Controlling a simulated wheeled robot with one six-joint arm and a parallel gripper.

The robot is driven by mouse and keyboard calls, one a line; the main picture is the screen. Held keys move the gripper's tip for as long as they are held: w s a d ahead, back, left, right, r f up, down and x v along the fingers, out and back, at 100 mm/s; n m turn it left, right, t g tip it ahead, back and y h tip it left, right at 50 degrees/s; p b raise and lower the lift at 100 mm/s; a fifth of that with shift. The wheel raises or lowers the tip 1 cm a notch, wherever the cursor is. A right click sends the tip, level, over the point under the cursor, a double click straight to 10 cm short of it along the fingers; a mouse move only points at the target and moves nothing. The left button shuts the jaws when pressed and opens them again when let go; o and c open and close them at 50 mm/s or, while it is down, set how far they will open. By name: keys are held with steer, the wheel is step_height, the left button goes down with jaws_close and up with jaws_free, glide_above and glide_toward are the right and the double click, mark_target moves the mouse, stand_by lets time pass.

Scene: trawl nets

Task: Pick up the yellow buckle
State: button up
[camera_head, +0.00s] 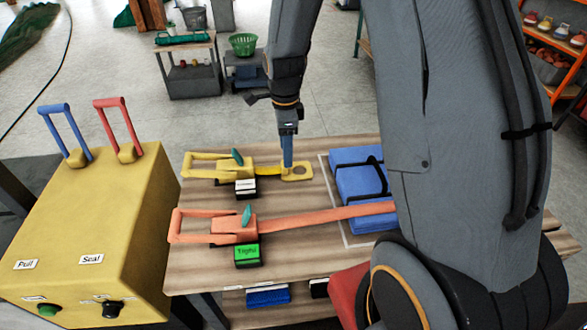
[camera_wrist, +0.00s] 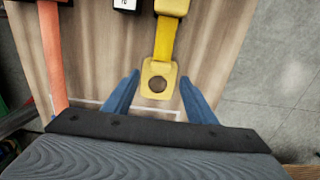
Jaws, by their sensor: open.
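The yellow buckle (camera_head: 236,167) lies on the wooden table, with a long handle loop at its left and a flat end plate with a hole at its right. In the wrist view its end plate (camera_wrist: 158,80) and yellow strap point toward my gripper. My gripper (camera_head: 288,168) points down at the end plate. In the wrist view the two blue fingers of my gripper (camera_wrist: 160,92) stand apart, one on each side of the plate, with gaps between. Nothing is held. Whether the fingertips touch the table cannot be told.
An orange buckle (camera_head: 234,228) with a long strap lies nearer on the table (camera_head: 190,275). A blue bundle (camera_head: 358,182) with black straps is to the right. A yellow control box (camera_head: 100,225) with blue and red levers stands left. Small black-and-white and green-topped blocks sit by the buckles.

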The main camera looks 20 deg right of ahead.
mark_target(287, 175)
steer(key=shift+f+p, duration=0.6)
steer(key=shift+f, duration=1.4)
steer(key=c, duration=1.3)
